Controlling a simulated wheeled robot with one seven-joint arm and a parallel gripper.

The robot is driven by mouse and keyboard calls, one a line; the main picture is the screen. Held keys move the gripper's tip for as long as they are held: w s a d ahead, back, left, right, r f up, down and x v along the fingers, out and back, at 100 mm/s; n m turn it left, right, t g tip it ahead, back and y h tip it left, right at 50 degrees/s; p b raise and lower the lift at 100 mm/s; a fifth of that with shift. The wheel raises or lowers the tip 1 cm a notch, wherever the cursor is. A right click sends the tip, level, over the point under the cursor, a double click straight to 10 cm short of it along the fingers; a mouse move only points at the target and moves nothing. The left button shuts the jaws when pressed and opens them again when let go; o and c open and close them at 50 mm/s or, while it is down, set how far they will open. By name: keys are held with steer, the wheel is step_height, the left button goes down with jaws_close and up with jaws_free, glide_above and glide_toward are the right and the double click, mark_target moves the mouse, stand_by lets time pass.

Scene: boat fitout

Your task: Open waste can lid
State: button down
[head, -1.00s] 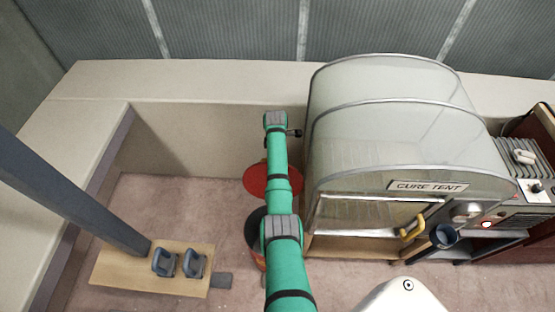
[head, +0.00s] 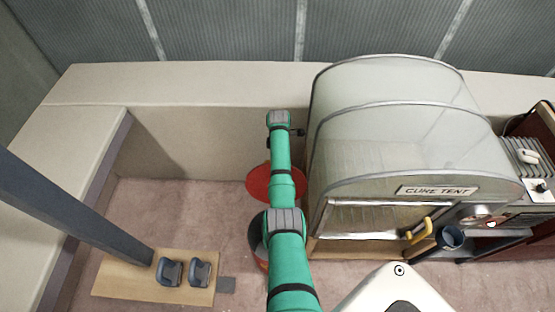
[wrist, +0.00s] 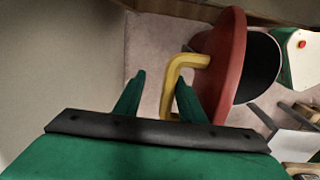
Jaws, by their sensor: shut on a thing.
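The waste can's red lid (head: 262,184) shows as a red disc beside my green arm in the head view. The can (head: 256,240) is partly hidden behind my arm, its dark opening showing. In the wrist view the lid (wrist: 223,60) is seen nearly edge-on, tilted up from the can's dark opening (wrist: 256,66). A yellow handle (wrist: 186,61) stands out from the lid and runs down between the fingers of my gripper (wrist: 158,98), which is shut on it. The fingers are hidden in the head view.
The cure tent (head: 400,150) stands close to the right of my arm, with a yellow handle (head: 420,231) on its front. A wooden board (head: 130,283) with two dark grey fittings lies at lower left. Pale walls stand behind and left; the floor between is clear.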

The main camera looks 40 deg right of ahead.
steer(key=c, duration=1.7)
jaws_free()
steer(key=shift+w+d+r+t, duration=0.3)
steer(key=shift+w+d+r, duration=0.1)
steer(key=shift+w, duration=0.15)
steer(key=r, duration=0.6)
steer(key=s+r, duration=0.1)
steer(key=r, duration=0.3)
steer(key=shift+a, duration=0.4)
